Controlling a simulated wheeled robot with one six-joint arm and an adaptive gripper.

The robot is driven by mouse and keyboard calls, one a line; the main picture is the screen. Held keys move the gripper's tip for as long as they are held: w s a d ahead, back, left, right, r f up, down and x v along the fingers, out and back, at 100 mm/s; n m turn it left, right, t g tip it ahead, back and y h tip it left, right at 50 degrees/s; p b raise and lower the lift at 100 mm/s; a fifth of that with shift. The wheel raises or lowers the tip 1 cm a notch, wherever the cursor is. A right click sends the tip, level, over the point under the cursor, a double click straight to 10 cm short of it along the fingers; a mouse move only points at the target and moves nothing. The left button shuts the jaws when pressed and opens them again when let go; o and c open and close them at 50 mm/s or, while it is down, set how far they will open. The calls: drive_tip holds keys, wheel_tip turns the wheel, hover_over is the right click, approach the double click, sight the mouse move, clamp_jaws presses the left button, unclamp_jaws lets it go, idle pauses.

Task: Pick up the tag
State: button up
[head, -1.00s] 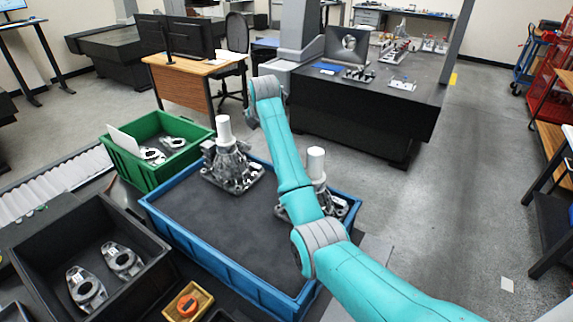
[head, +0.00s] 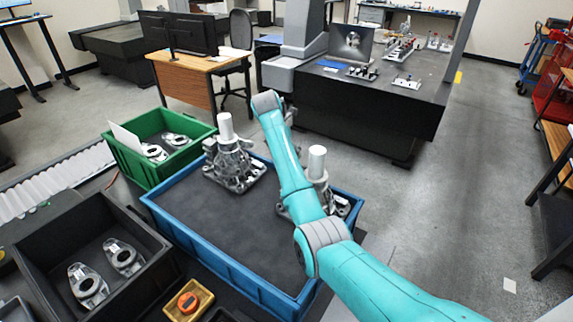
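A small white rectangular piece (head: 510,285), which may be the tag, lies flat on the grey floor at the lower right of the head view. It is too small to show any print. My teal arm reaches from the bottom right up over the blue bin, well to the left of the white piece.
A blue bin (head: 205,258) holds two metal castings with white cylinders. A green bin (head: 147,172) holds metal parts and a white card (head: 127,143). A black bin (head: 48,290) holds metal parts. A shelf cart (head: 560,225) stands at right; floor around the white piece is clear.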

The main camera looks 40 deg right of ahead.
drive_tip(key=x, duration=0.4)
drive_tip(key=shift+a+f, duration=0.15)
drive_tip(key=shift+a, duration=0.05)
drive_tip(key=shift+c, duration=0.3)
drive_tip(key=c, duration=0.8)
drive_tip(key=shift+r, duration=7.3)
drive_tip(key=shift+a, duration=0.1)
